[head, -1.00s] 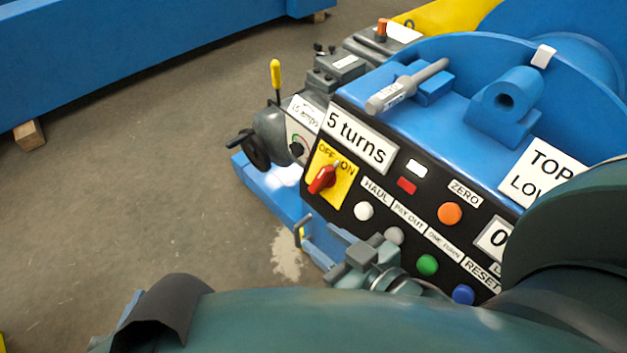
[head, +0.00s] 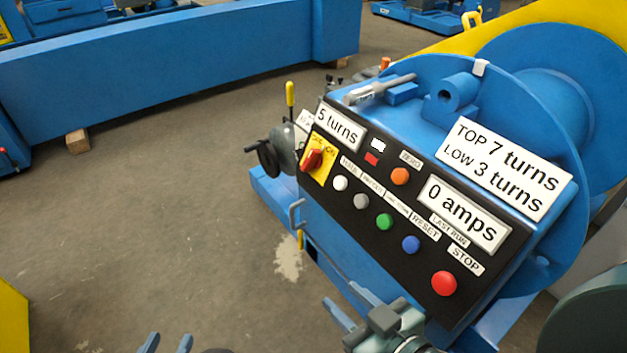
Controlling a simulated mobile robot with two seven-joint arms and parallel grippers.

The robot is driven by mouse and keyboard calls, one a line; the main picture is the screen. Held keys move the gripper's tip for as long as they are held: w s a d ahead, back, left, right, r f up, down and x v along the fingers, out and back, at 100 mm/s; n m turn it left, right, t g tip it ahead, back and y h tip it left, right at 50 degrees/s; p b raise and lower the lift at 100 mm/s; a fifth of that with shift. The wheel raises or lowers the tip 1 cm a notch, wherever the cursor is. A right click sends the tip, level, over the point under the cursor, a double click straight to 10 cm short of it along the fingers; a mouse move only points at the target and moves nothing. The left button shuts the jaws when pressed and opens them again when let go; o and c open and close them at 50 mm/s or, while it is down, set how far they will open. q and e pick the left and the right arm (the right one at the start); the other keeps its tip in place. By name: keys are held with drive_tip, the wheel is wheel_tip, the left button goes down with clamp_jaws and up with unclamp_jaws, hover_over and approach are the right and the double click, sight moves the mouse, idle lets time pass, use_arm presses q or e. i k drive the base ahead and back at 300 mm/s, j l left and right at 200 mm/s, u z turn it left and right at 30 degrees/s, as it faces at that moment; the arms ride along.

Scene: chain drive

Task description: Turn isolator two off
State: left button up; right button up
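A red rotary switch handle (head: 311,160) sits on a yellow plate (head: 323,171) marked OFF and ON, at the left end of the black control panel (head: 405,290). The handle lies slanted; I cannot tell which word it points to. No number two is readable beside it. My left gripper (head: 166,341) is at the bottom edge, with two blue fingertips apart and nothing between them. It is well below and left of the switch. My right gripper (head: 340,297) is in front of the panel's lower edge, fingers apart and empty, below the switch.
The panel carries several buttons, including a red stop button (head: 444,283), and a 0 amps display (head: 463,213). A black handwheel (head: 267,159) and yellow-topped lever (head: 290,94) stand at its left. A long blue beam (head: 190,65) lies behind. The floor at left is clear.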

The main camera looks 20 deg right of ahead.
sight(315, 158)
drive_tip(key=k+z, duration=0.15)
drive_tip(key=z, duration=0.2)
drive_tip(key=k+z, duration=0.15)
drive_tip(key=z, duration=0.25)
drive_tip(key=k+l+z, duration=0.15)
drive_tip(key=z, duration=0.2)
drive_tip(key=i+j+z, duration=0.1)
drive_tip(key=j+z, duration=0.2)
drive_tip(key=i+j+z, duration=0.1)
drive_tip(key=j+z, duration=0.2)
drive_tip(key=i+j, duration=0.1)
drive_tip(key=j, duration=0.95)
drive_tip(key=i, duration=0.05)
